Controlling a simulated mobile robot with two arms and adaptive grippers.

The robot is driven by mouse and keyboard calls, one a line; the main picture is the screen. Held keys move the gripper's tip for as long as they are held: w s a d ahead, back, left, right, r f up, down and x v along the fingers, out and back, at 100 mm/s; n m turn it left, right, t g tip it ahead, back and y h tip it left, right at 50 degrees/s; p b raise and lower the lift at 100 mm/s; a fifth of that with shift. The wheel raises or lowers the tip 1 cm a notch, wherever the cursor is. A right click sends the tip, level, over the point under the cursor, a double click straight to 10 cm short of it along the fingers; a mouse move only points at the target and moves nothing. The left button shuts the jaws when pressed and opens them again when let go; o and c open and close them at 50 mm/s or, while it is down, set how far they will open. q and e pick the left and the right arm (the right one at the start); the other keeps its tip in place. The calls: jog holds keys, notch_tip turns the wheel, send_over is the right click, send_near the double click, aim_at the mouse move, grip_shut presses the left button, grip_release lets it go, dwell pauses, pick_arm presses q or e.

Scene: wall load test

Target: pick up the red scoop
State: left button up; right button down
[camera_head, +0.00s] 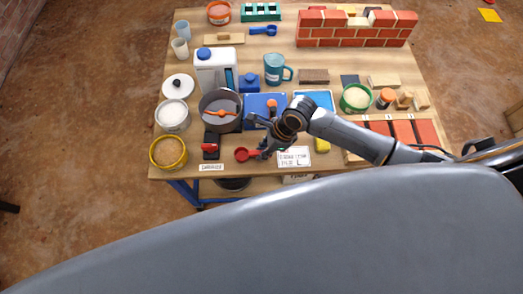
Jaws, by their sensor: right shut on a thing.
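The red scoop (242,154) is near the front edge of the wooden table, its round bowl to the left of my right gripper (264,152). My right arm comes in from the right and reaches down over the table. The right gripper is shut on the scoop's handle, which its fingers mostly hide. I cannot tell whether the scoop touches the table. My left gripper is not in view.
A black device with a red part (209,147) stands left of the scoop, and a grey pot (206,122) is behind it. A white label card (294,157) lies close on the right. A blue tray (252,104) is behind the gripper. The table's front edge is close.

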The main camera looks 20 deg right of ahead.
notch_tip(320, 180, up, 3)
jog(key=shift+a+f, duration=0.1)
jog(key=s+a+r+p, duration=0.2)
jog(key=s+a+r, duration=0.7)
jog(key=s, duration=0.1)
jog(key=shift+s+r+p, duration=0.25)
jog(key=shift+p, duration=0.1)
dwell(0.7)
